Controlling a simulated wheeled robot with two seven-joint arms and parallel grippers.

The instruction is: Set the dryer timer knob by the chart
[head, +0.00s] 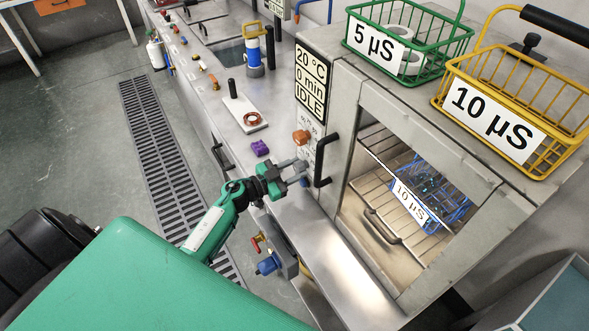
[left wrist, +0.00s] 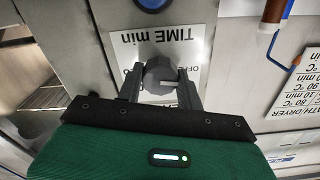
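The dryer (head: 345,85) stands at the right with its display (head: 311,82) reading 20 °C, 0 min, IDLE. In the left wrist view the grey timer knob (left wrist: 160,75) sits on a white plate marked TIME min, seen upside down. A chart headed BATH/DRYER (left wrist: 295,95) is partly visible at the right. My right gripper is not in view.
A blue basket (head: 440,207) tagged 10 µS is behind the dryer's glass door. A black door handle (head: 325,160) is close to my left gripper. Green (head: 412,78) and yellow (head: 545,150) baskets stand on top. An orange knob (head: 301,136) is above the gripper.

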